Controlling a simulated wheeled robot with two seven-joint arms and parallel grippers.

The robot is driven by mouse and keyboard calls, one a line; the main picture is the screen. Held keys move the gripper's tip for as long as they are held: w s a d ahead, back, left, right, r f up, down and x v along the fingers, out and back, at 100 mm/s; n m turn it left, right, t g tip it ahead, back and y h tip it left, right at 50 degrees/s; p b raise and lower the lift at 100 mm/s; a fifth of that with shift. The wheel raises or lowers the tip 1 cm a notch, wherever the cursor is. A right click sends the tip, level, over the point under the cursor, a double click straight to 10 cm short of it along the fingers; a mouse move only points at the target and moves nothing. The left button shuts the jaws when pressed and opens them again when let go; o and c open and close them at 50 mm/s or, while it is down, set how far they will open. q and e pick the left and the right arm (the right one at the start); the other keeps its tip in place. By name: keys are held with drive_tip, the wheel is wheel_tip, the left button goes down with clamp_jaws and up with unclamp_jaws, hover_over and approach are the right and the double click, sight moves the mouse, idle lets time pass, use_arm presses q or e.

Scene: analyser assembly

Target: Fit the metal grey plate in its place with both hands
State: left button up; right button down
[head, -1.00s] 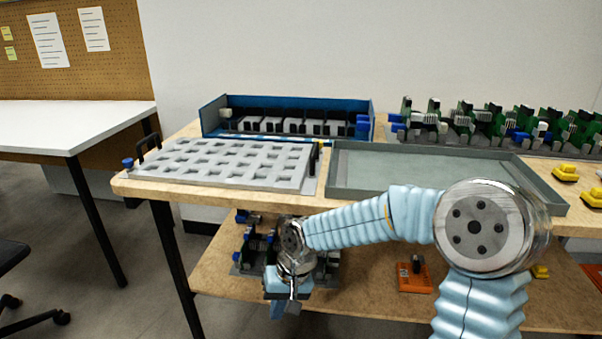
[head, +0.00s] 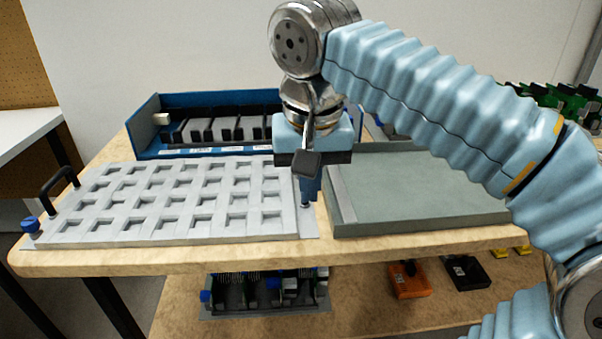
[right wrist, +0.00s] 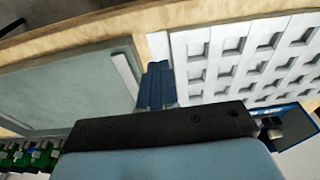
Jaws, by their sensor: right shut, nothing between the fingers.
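The grey plate (head: 155,230) lies flat on the wooden table, at the left in the head view. It has rows of rectangular openings and a black handle (head: 63,190) at its left end. Its right-end handle is hidden now, around where my right gripper is. My right gripper (head: 306,202) points down over the plate's right edge, its fingers shut and empty. In the right wrist view the blue fingers (right wrist: 158,66) show beside the plate (right wrist: 240,50). Whether they touch the plate or handle cannot be told. My left gripper is not in view.
A blue case (head: 150,140) with dark modules stands behind the plate. A grey-green shallow tray (head: 430,190) lies just right of it, with a narrow gap between. A lower shelf holds an orange block (head: 410,280) and a black block (head: 467,273). Green boards (head: 550,95) stand back right.

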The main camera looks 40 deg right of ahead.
drive_tip(key=w+d, duration=0.2)
drive_tip(key=w+d+p, duration=0.1)
drive_tip(key=w, duration=0.2)
drive_tip(key=w+d, duration=0.2)
drive_tip(key=w, duration=0.1)
drive_tip(key=shift+w+d, duration=0.15)
drive_tip(key=shift+d, duration=0.15)
drive_tip(key=shift+f, duration=0.55)
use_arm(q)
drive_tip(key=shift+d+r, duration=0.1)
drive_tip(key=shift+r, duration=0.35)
use_arm(e)
drive_tip(key=shift+s+a+f, duration=0.15)
drive_tip(key=shift+s+f, duration=0.05)
drive_tip(key=shift+f, duration=0.15)
